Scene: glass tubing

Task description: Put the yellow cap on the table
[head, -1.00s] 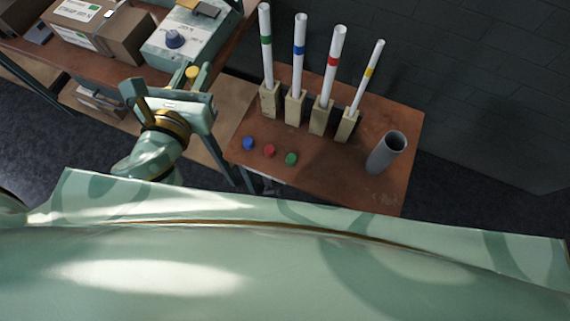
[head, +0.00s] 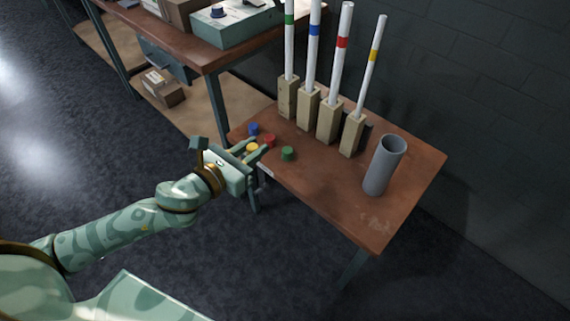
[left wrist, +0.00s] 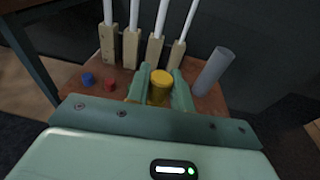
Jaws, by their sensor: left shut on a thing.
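The yellow cap (head: 252,147) is held between the fingers of my left gripper (head: 254,146), at the near left edge of the small brown table (head: 335,192). In the left wrist view the yellow cap (left wrist: 160,86) sits upright between the two green fingers, with the tabletop behind it. My left gripper (left wrist: 160,90) is shut on it. I cannot tell whether the cap touches the table. A blue cap (head: 253,128), a red cap (head: 269,140) and a green cap (head: 288,153) stand on the table close to the gripper. My right gripper is not in view.
Several glass tubes with coloured bands stand in wooden blocks (head: 329,120) along the table's back. A grey cylinder (head: 384,165) stands at the right. The table's front right area is bare. A larger workbench (head: 190,45) with a teal device (head: 235,22) stands behind left.

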